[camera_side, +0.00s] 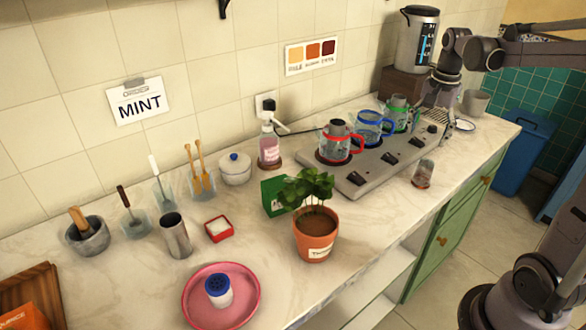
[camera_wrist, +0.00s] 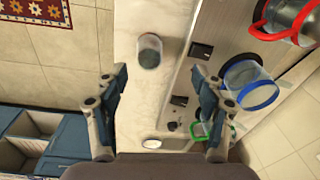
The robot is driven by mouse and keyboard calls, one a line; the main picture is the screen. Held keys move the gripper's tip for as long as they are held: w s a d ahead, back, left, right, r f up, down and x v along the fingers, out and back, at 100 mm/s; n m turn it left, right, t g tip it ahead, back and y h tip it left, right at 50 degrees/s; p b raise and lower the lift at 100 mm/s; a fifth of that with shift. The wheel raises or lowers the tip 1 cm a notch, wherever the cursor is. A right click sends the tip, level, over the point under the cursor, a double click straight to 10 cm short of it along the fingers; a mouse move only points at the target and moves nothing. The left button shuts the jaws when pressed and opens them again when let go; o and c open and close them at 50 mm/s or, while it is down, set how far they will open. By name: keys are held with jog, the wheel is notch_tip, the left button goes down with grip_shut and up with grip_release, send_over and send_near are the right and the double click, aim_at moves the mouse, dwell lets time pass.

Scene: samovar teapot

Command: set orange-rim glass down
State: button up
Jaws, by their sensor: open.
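A small clear glass (camera_side: 423,173) stands upright on the marble counter in front of the stove. It also shows in the wrist view (camera_wrist: 149,50), ahead of my fingers and between their lines, touching neither. It has a reddish-brown tint near its base in the side view; its rim colour is hard to tell. My gripper (camera_wrist: 157,76) is open and empty, its two fingers spread wide. In the side view my gripper is at the far end of the stove, near the green-rimmed pot, and its fingertips are hard to make out.
The stove (camera_side: 372,165) carries red-rimmed (camera_side: 336,145), blue-rimmed (camera_side: 369,130) and green-rimmed (camera_side: 398,115) glass pots. A potted plant (camera_side: 314,235) stands left of the glass. A grey cup (camera_side: 475,103) and a saucer (camera_side: 464,125) sit at the far end. The counter's front edge is close to the glass.

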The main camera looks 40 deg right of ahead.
jog(key=s+a+f+n+t, duration=0.1)
jog(key=s+a+n+t, duration=0.1)
jog(key=a+n, duration=0.6)
jog(key=s+a+f+n+t, duration=0.1)
jog(key=s+a+n+t, duration=0.2)
jog(key=a+n, duration=0.4)
jog(key=a+t, duration=0.1)
jog(key=a, duration=0.7)
jog(key=shift+s+a+f+n+t, duration=0.15)
jog(key=shift+a+f+n+t, duration=0.15)
jog(key=shift+a+f+n, duration=0.1)
